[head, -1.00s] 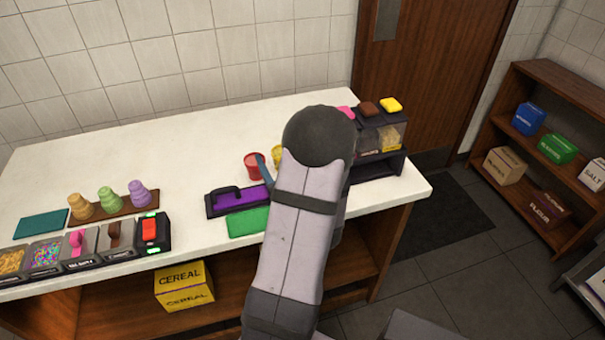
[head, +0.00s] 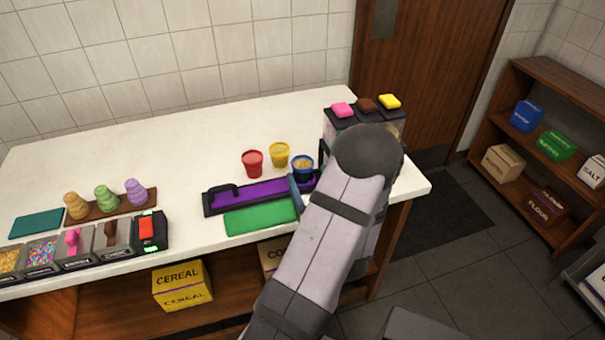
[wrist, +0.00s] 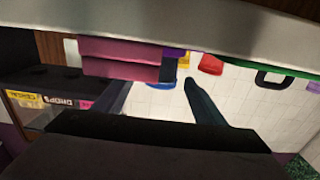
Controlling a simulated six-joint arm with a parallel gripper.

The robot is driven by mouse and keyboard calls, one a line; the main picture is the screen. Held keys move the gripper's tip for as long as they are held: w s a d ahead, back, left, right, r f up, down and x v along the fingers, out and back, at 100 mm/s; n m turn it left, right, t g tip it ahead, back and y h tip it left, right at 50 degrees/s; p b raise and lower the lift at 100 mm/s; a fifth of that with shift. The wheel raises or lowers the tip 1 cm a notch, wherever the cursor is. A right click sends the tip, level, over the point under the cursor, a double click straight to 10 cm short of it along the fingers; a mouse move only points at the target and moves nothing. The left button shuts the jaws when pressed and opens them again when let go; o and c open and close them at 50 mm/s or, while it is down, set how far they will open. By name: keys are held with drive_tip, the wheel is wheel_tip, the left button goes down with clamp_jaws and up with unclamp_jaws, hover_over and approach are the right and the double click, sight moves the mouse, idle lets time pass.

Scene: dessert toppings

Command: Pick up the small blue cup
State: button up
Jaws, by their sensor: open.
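The small blue cup (head: 302,168) stands upright on the white counter with tan contents, beside the yellow cup (head: 279,155) and the red cup (head: 252,163). In the wrist view a patch of the blue cup (wrist: 167,72) shows between the fingers, beyond the fingertips and partly hidden. My gripper (wrist: 157,84) is open and empty, its two dark fingers spread apart.
A purple tray (head: 218,202) with a dark handled frame and a green mat (head: 258,218) lie in front of the cups. A dispenser with pink (head: 342,109), brown and yellow tops stands at the right, partly behind my arm. The counter's middle left is clear.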

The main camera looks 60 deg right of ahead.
sight(306, 172)
drive_tip(key=shift+p+x, duration=0.95)
drive_tip(key=shift+x, duration=1.65)
drive_tip(key=shift+a+f, duration=0.1)
drive_tip(key=c, duration=1.2)
wheel_tip(306, 172, up, 10)
